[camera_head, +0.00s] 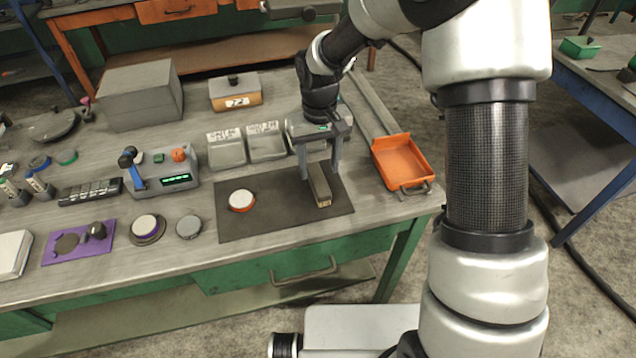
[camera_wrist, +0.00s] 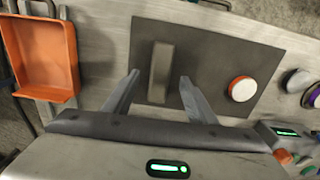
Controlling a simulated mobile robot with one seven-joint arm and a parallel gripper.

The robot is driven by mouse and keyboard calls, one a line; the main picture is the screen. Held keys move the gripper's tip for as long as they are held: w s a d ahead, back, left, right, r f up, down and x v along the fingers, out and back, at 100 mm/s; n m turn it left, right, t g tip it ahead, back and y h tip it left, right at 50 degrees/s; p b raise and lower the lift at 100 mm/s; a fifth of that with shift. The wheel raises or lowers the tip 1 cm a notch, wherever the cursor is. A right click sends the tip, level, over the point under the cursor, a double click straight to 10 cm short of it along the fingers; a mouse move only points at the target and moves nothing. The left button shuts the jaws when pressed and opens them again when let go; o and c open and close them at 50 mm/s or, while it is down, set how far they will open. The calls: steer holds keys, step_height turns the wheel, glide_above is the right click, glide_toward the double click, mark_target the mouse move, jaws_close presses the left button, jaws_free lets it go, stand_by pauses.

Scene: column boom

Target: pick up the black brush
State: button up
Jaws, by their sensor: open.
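The black brush (camera_head: 322,190) is a narrow dark block with a paler tan end. It lies on a dark mat (camera_head: 275,222) on the grey workbench, and shows in the wrist view (camera_wrist: 161,72) on the same mat. My gripper (camera_head: 320,172) is open, pointing down over the brush's far end. In the wrist view its two fingertips (camera_wrist: 160,77) appear on either side of the brush, with gaps between them and it. I cannot tell how far the tips are above the mat. Part of the brush's far end is hidden by the gripper in the head view.
An orange tray (camera_head: 402,164) stands right of the mat. A white-topped orange round piece (camera_head: 241,201) lies on the mat's left. Two labelled grey bins (camera_head: 227,150) stand behind the mat. A device with a green display (camera_head: 165,178) is left of them. The mat's front is clear.

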mark_target(319, 179)
steer(key=shift+w+f, duration=0.1)
steer(key=shift+f, duration=2.85)
steer(key=c, duration=1.2)
step_height(319, 179, up, 10)
steer(key=shift+a+r, duration=0.1)
steer(key=o, duration=0.5)
steer(key=c, duration=0.4)
